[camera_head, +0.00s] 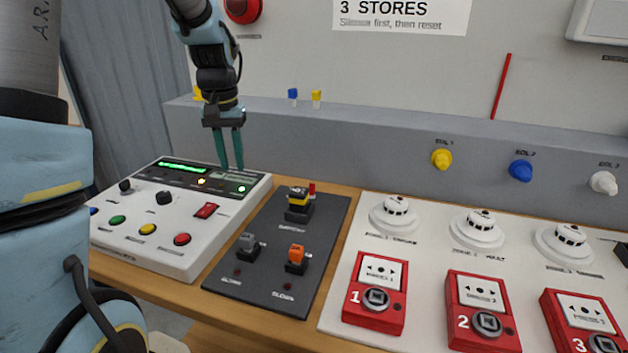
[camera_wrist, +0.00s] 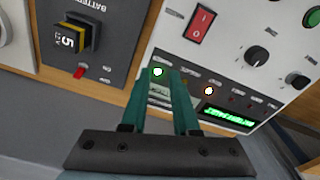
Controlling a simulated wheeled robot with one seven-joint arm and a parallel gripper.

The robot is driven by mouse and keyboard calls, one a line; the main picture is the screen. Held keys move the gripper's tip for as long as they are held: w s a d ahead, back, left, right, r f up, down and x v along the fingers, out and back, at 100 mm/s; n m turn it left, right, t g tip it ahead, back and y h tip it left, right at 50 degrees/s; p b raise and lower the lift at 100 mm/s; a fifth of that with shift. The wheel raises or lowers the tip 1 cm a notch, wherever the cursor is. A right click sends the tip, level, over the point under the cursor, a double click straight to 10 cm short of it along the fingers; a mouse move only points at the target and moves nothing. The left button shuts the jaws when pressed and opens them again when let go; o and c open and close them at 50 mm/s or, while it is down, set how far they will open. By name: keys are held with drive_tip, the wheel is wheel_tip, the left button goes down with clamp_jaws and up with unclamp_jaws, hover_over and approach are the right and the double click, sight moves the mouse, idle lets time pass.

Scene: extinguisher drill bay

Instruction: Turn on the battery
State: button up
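The battery switch (camera_head: 299,207) is a yellow and black block on a dark plate, with a small red lever (camera_head: 311,188) at its far side. In the wrist view the battery block (camera_wrist: 72,38) is at the upper left, its red lever (camera_wrist: 80,72) beside small ON-type lettering that is partly unreadable. My gripper (camera_head: 231,163) is above the rear of the white control panel, left of the battery switch and apart from it. Its two teal fingers (camera_wrist: 165,75) are parted and hold nothing; panel surface shows between them.
The white control panel (camera_head: 135,238) has lit displays, knobs, buttons and a red rocker (camera_head: 205,210). Grey (camera_head: 248,244) and orange (camera_head: 296,257) switches share the dark plate (camera_head: 262,262). Red call points (camera_head: 375,320) and white detectors (camera_head: 395,214) stand right. A grey ledge (camera_head: 380,138) runs behind.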

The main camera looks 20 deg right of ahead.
sight(312, 189)
drive_tip(key=shift+m, duration=0.8)
drive_tip(key=d, duration=0.3)
drive_tip(key=w+d, duration=0.1)
drive_tip(key=d, duration=0.6)
drive_tip(key=shift+w, duration=0.15)
drive_tip(key=shift+c, duration=1.4)
drive_tip(key=shift+m+g, duration=0.4)
drive_tip(key=shift+m, duration=0.5)
drive_tip(key=d, duration=0.3)
drive_tip(key=s+d, duration=0.1)
drive_tip(key=d, duration=0.6)
drive_tip(key=shift+s+r+b, duration=0.2)
drive_tip(key=shift+r+b, duration=0.05)
drive_tip(key=shift+b, duration=0.15)
clamp_jaws()
wheel_tip(312, 189, down, 10)
drive_tip(key=p, duration=0.2)
drive_tip(key=shift+a+p, duration=0.1)
drive_tip(key=shift+p, duration=0.25)
